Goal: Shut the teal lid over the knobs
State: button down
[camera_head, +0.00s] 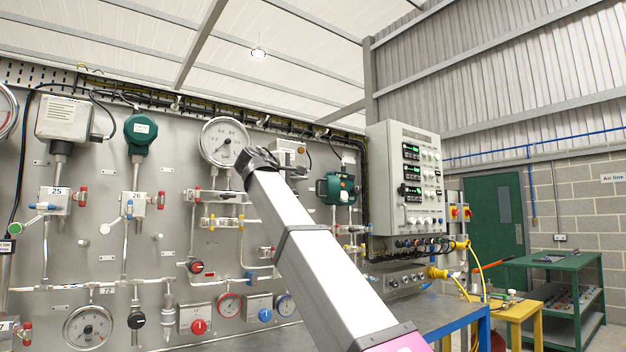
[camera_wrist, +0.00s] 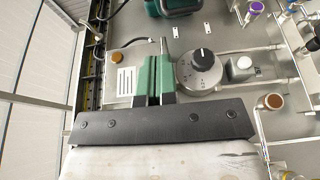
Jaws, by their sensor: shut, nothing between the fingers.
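I cannot pick out a teal lid over knobs with certainty. A teal housing (camera_head: 335,188) is mounted on the panel right of my gripper; a teal part (camera_wrist: 172,6) shows at the top edge of the wrist view. Another teal head (camera_head: 140,130) sits on a pipe at the left. My gripper (camera_head: 262,158) is raised in front of the panel, beside the large round gauge (camera_head: 224,142). In the wrist view my fingers (camera_wrist: 154,75) are together and empty, near a black knob (camera_wrist: 202,54) on a grey round face. My arm hides part of the panel.
A grey control cabinet (camera_head: 405,180) with displays stands right of the panel. A grey box with knobs (camera_head: 400,283) is below it, by a blue bench (camera_head: 435,316). Pipes, valves and smaller gauges crowd the panel. A green trolley (camera_head: 560,262) stands far right.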

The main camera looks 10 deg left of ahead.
aim_at(328, 177)
jog(key=x, duration=0.4)
jog(key=d+x, duration=0.1)
jog(key=x, duration=0.6)
jog(key=shift+d, duration=0.45)
jog(key=shift+w+d, duration=0.4)
jog(key=shift+d, duration=0.25)
jog(key=shift+d, duration=0.15)
jog(key=shift+d+n+y, duration=0.3)
jog(key=shift+d+y, duration=0.1)
